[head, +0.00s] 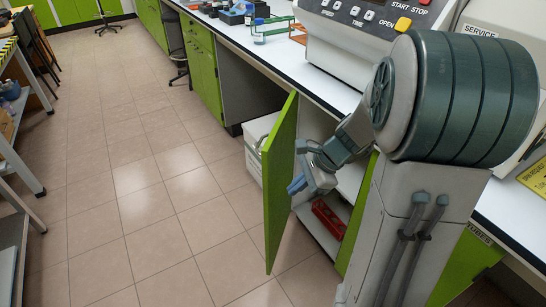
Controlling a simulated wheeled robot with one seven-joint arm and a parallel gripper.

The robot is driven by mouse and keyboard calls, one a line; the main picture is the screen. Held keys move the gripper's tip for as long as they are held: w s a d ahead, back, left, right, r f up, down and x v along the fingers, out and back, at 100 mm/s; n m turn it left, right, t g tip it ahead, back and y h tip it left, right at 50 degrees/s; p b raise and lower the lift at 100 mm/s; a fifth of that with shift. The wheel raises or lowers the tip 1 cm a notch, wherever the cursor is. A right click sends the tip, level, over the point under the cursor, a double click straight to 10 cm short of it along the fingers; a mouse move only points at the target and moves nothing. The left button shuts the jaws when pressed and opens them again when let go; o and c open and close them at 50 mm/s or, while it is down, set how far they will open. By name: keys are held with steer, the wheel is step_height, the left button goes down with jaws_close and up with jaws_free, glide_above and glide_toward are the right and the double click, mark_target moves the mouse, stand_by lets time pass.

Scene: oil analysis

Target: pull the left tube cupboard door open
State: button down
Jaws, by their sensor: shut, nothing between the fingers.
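The left tube cupboard door (280,190) is green and stands open, swung well out from the counter front into the aisle. Inside the cupboard, a red rack (328,219) sits on a pale shelf (318,238). My gripper (296,187) is on the inner side of the door, close to its face. I cannot tell whether it touches the door. The fingers are small in view, shut and holding nothing. My arm hides the right part of the cupboard opening.
A white bin (256,140) stands under the counter behind the door. The white countertop (275,57) carries a grey machine (355,40) with buttons. Tiled floor (140,190) is clear to the left of the door. A metal shelf (20,160) lines the far left.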

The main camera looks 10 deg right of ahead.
steer(key=w+d+m+t+y+p, duration=0.1)
steer(key=w+d+m+t+y, duration=0.1)
steer(key=w+d+m, duration=0.4)
steer(key=m+b, duration=0.1)
steer(key=b, duration=0.1)
glide_toward(272, 186)
steer(key=shift+t, duration=0.3)
steer(key=x, duration=0.6)
steer(key=shift+s, duration=0.25)
